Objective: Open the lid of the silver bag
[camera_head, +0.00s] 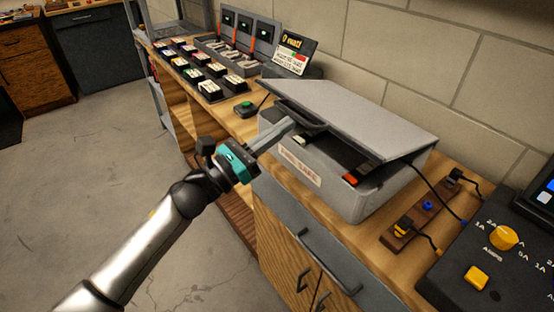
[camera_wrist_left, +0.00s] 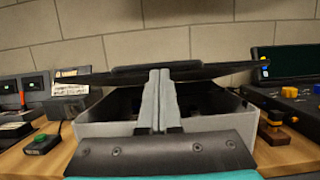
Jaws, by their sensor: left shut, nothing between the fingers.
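The silver bag (camera_head: 345,190) is a grey box-shaped case on the wooden workbench, with a printed label on its front. Its lid (camera_head: 350,115) is partly raised at the front, with a dark gap below it and a dark handle (camera_head: 300,115) on its front edge. My left gripper (camera_head: 292,122) is shut, with its fingertips at the lid's front edge by the handle; I cannot tell whether they touch it. In the left wrist view the shut fingers (camera_wrist_left: 159,95) reach up to the underside of the lid (camera_wrist_left: 215,72), in front of the open gap. My right gripper is not in view.
A black device with yellow knobs (camera_head: 503,237) stands at the right, beside a wooden strip with plugs (camera_head: 420,215). Chargers (camera_head: 240,45), several battery packs (camera_head: 205,72) and a green button (camera_head: 246,109) are at the back left. A brick wall is behind; floor is clear at left.

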